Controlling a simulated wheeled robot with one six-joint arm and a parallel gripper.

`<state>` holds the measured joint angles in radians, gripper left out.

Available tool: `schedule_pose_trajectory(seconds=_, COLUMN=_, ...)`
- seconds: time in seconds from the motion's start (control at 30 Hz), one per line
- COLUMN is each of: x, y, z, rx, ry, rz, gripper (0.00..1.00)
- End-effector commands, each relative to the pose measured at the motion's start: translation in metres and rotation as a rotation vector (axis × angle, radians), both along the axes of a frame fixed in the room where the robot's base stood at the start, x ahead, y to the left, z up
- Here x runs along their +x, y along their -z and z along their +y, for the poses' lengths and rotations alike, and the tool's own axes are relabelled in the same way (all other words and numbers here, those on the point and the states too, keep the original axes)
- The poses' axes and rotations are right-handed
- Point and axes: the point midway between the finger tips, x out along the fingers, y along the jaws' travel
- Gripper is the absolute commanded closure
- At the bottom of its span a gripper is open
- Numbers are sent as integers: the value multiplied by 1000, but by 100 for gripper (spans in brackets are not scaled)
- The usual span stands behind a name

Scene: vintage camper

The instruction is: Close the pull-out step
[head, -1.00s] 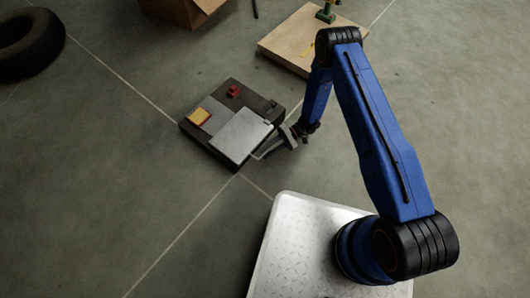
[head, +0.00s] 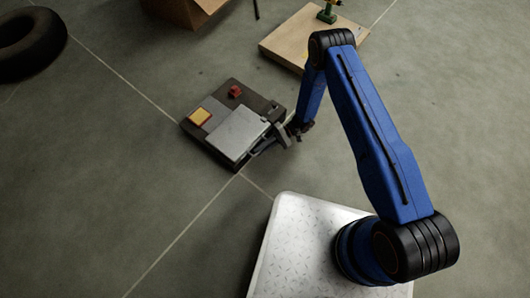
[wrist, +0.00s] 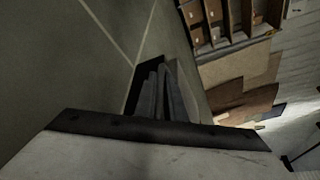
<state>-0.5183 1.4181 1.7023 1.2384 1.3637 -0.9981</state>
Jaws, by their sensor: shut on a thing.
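The pull-out step shows in the head view as a flat pale-grey panel (head: 237,134) on a dark, low, square unit (head: 258,101) on the floor. The panel lies level along the unit's near right side. My gripper (head: 264,143) reaches in from the right and is shut at the panel's right edge. The exact grip point is small and partly hidden by the gripper. In the wrist view my dark fingers (wrist: 157,95) are close together, and a pale surface with a dark edge fills the bottom. What lies between the fingertips is hidden there.
A yellow square with a red frame (head: 200,117) and a red part (head: 235,91) sit on the unit's top. A wooden board (head: 290,45) with a green tool (head: 327,13) lies behind. A tyre (head: 30,42) and cardboard box (head: 186,10) stand back left. Floor left is clear.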

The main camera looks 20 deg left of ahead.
Motion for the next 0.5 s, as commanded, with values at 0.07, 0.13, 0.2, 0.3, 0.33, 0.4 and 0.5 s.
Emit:
schedule_pose_trajectory(seconds=0.07, x=3, y=0, z=6, rx=0, ry=0, rz=-2, gripper=100)
schedule_pose_trajectory(seconds=0.13, x=3, y=0, z=6, rx=0, ry=2, rz=-1, gripper=100)
schedule_pose_trajectory(seconds=0.2, x=3, y=0, z=6, rx=0, ry=2, rz=-2, gripper=100)
schedule_pose_trajectory(seconds=0.3, x=4, y=0, z=6, rx=1, ry=3, rz=-3, gripper=86)
schedule_pose_trajectory(seconds=0.33, x=4, y=0, z=6, rx=1, ry=3, rz=-3, gripper=79)
schedule_pose_trajectory(seconds=0.4, x=3, y=0, z=6, rx=0, ry=2, rz=-2, gripper=72)
schedule_pose_trajectory(seconds=0.5, x=3, y=0, z=5, rx=0, ry=2, rz=-1, gripper=72)
